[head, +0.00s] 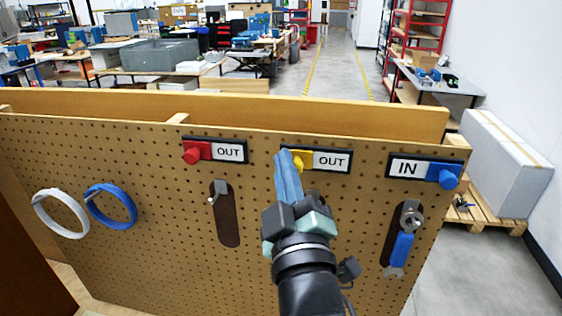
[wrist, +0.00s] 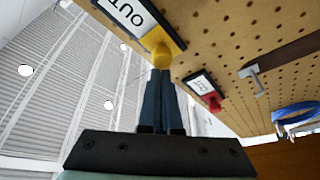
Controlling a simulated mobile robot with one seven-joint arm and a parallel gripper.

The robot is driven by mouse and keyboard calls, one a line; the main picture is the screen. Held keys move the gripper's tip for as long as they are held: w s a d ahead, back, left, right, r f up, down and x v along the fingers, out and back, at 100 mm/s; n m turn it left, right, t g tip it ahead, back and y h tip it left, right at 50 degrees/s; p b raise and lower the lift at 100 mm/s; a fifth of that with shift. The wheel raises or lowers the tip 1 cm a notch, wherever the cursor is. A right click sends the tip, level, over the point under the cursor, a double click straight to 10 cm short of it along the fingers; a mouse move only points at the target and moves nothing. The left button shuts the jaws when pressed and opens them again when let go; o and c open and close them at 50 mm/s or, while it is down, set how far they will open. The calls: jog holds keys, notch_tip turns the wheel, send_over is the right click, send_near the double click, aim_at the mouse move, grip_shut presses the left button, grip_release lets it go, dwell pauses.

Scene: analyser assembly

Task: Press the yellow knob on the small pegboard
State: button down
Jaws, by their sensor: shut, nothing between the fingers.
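The yellow knob (head: 298,161) sits at the left end of a dark plate labelled OUT, at the top of the small pegboard (head: 330,240). In the wrist view the yellow knob (wrist: 158,50) is just beyond my fingertips. My gripper (head: 284,155) is shut and empty, with its blue fingers pointing up at the knob. In the head view the fingertips cover part of the knob. In the wrist view the shut fingers (wrist: 161,75) end at the knob's lower edge; I cannot tell whether they touch it.
A red knob (head: 192,155) on another OUT plate is to the left, and a blue knob (head: 449,177) on an IN plate to the right. A hook (head: 215,192), a wrench (head: 402,245), a white ring (head: 61,213) and a blue ring (head: 111,205) hang on the board.

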jog(key=shift+d, duration=0.1)
jog(key=d+b, duration=0.2)
jog(key=s+d+b, duration=0.1)
jog(key=d+b, duration=0.2)
jog(key=shift+d+f, duration=0.1)
jog(key=shift+f, duration=0.1)
jog(key=shift+s+d+r, duration=0.1)
jog(key=shift+d+r, duration=0.1)
jog(key=shift+d, duration=0.15)
